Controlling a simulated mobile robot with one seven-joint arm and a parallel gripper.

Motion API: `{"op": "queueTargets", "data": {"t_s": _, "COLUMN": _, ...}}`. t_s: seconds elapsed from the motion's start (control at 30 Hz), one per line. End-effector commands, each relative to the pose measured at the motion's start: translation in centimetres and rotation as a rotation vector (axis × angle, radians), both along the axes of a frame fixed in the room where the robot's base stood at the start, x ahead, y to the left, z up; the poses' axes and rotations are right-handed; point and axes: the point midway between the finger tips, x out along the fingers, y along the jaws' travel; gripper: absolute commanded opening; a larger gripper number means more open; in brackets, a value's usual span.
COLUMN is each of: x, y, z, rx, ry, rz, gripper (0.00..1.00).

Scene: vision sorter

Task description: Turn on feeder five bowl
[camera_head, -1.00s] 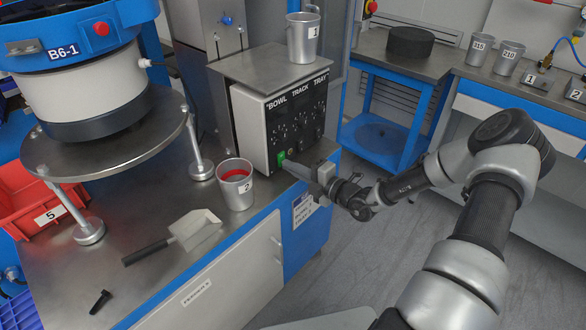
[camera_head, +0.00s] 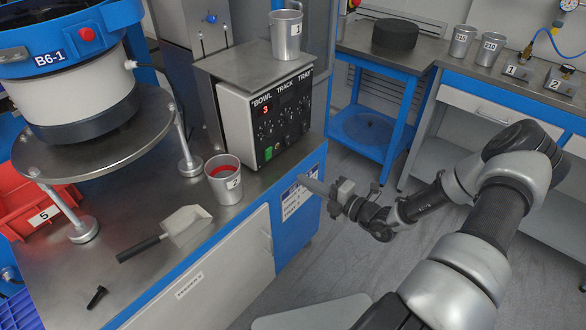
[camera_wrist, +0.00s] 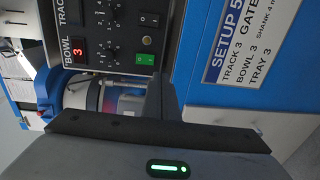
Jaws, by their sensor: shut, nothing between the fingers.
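The control box (camera_head: 265,115) labelled BOWL, TRACK, TRAY stands on the bench under a metal shelf. Its BOWL display (camera_head: 265,110) glows red and reads 3, as in the wrist view (camera_wrist: 78,50). The green switch (camera_head: 268,153) is low on the panel, lit green in the wrist view (camera_wrist: 145,58). The blue and white bowl feeder (camera_head: 75,75), marked B6-1, stands at left on a round plate. My gripper (camera_head: 304,180) is shut and empty, apart from the panel at its lower right. In the wrist view its dark fingers (camera_wrist: 162,95) cover part of the scene.
A setup sign (camera_head: 297,195) on the blue cabinet reads BOWL 3 in the wrist view. Cup 2 (camera_head: 223,182) with red contents and a scoop (camera_head: 180,228) sit before the box. Cup 1 (camera_head: 286,38) stands on its shelf. Open floor lies right of the cabinet.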

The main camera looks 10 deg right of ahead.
Motion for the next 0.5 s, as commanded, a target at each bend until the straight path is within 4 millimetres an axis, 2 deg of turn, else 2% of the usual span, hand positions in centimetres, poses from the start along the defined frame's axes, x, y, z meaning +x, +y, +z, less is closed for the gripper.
{"op": "queueTargets", "data": {"t_s": 0.2, "x": -1.9, "y": -1.4, "z": -0.2, "rx": 0.001, "ry": 0.000, "rz": 0.000, "gripper": 0.00}}
{"op": "queueTargets", "data": {"t_s": 0.5, "x": -2.2, "y": -1.6, "z": -0.3, "rx": 0.001, "ry": 0.000, "rz": 0.001, "gripper": 0.00}}
